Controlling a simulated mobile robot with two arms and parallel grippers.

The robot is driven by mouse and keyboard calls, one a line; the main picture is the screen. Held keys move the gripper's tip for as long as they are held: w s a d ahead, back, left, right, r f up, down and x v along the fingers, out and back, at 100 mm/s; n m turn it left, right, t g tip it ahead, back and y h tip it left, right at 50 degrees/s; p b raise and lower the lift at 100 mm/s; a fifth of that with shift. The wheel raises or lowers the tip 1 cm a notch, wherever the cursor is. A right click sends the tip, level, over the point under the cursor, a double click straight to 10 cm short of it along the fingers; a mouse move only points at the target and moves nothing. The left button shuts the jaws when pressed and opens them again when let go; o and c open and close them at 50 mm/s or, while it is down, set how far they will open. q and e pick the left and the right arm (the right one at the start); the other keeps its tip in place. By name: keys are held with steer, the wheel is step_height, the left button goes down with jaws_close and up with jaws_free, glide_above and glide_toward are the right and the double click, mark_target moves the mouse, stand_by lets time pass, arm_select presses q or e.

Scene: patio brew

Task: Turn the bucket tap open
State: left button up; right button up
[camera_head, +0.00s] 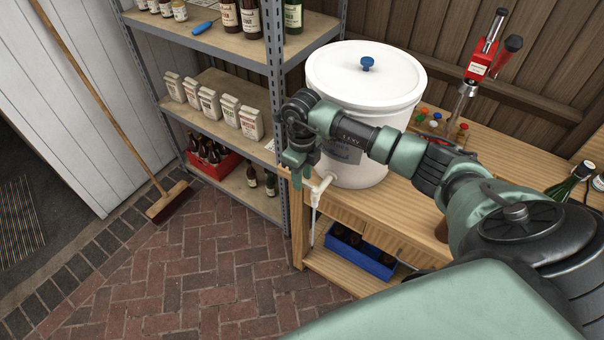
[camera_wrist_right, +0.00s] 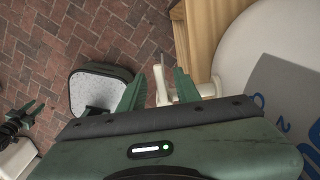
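The white bucket (camera_head: 362,92) stands on the wooden bench with its lid on. Its white tap (camera_head: 318,188) sticks out low on the front left side, with a spout and tube hanging down. My right gripper (camera_head: 297,178) is at the tap, pointing down. In the right wrist view the right gripper's green fingers (camera_wrist_right: 158,88) are apart, with part of the white tap (camera_wrist_right: 190,90) showing between and behind them. I cannot tell whether they touch it. My left gripper (camera_wrist_right: 33,112) shows small at the left edge of that view, fingers apart and empty.
A red bottle capper (camera_head: 480,68) and small coloured-top bottles stand on the bench (camera_head: 412,197) right of the bucket. A blue crate (camera_head: 362,258) sits on the lower shelf. A metal shelf with bottles and packets (camera_head: 208,102) stands close left. The brick floor is open in front.

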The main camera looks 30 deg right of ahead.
jaws_close()
steer(key=shift+s+a+f+n+b, duration=0.1)
steer(key=shift+a+f+n+b, duration=0.1)
steer(key=shift+n+b, duration=0.7)
steer(key=shift+s+a+r+n+b, duration=0.1)
steer(key=shift+s+a+n+b, duration=0.55)
steer(key=shift+n+b, duration=2)
steer(key=shift+s+a+r+n+b, duration=0.1)
steer(key=shift+s+n+b, duration=1)
steer(key=shift+n+b, duration=1.6)
steer(key=shift+s+a+n+b, duration=0.3)
steer(key=shift+s+n+b, duration=0.6)
steer(key=shift+n+b, duration=1.75)
jaws_free()
